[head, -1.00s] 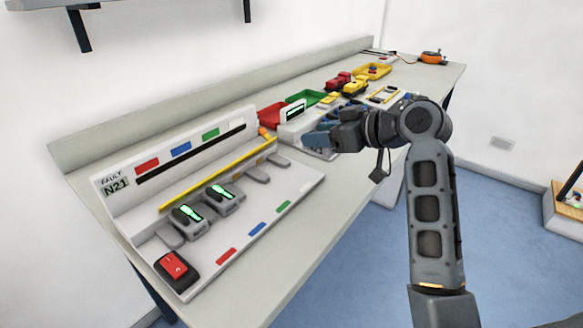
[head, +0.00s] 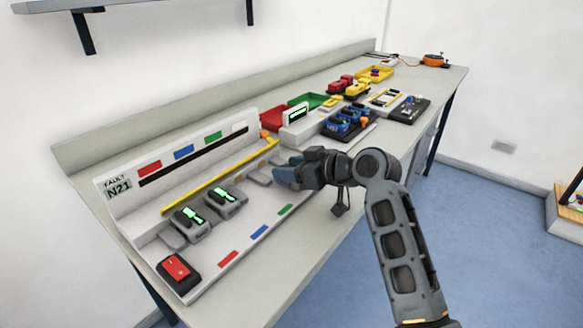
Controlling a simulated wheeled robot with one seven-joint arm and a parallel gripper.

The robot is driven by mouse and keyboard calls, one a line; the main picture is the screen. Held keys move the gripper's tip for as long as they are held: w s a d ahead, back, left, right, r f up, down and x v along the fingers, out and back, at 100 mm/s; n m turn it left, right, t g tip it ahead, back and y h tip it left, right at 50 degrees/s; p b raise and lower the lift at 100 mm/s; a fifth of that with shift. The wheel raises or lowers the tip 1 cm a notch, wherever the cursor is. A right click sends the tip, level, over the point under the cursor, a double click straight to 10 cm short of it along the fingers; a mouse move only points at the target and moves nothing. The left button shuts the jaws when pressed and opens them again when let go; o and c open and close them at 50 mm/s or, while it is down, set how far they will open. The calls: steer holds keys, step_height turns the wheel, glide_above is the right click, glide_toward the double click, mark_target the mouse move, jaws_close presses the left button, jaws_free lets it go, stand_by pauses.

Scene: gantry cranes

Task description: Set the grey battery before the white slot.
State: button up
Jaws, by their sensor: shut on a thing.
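My gripper (head: 284,176) is shut on a battery at the right end of the sloped white panel. The battery is mostly hidden by the fingers; only a slate-blue part shows, and I cannot tell its true colour. Two grey batteries (head: 191,223) (head: 226,202) with green displays sit on the panel's left and middle places. The white slot's mark (head: 238,127) is at the right end of the row on the back wall. A bare pad (head: 259,178) and another bare pad (head: 270,161) lie just left of my gripper.
A red switch (head: 178,272) is at the panel's near left corner. A yellow strip (head: 215,178) runs along the panel. A rack of blue batteries (head: 347,122), a white unit with a green display (head: 297,116) and coloured trays (head: 309,100) stand farther right. The bench's front strip (head: 283,255) is clear.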

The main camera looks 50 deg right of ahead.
steer(key=shift+f, duration=0.1)
steer(key=o, duration=1.2)
steer(key=shift+s+r, duration=0.15)
steer(key=shift+r, duration=0.05)
steer(key=v, duration=1.1)
steer(key=shift+s+r, duration=0.2)
steer(key=shift+s, duration=0.1)
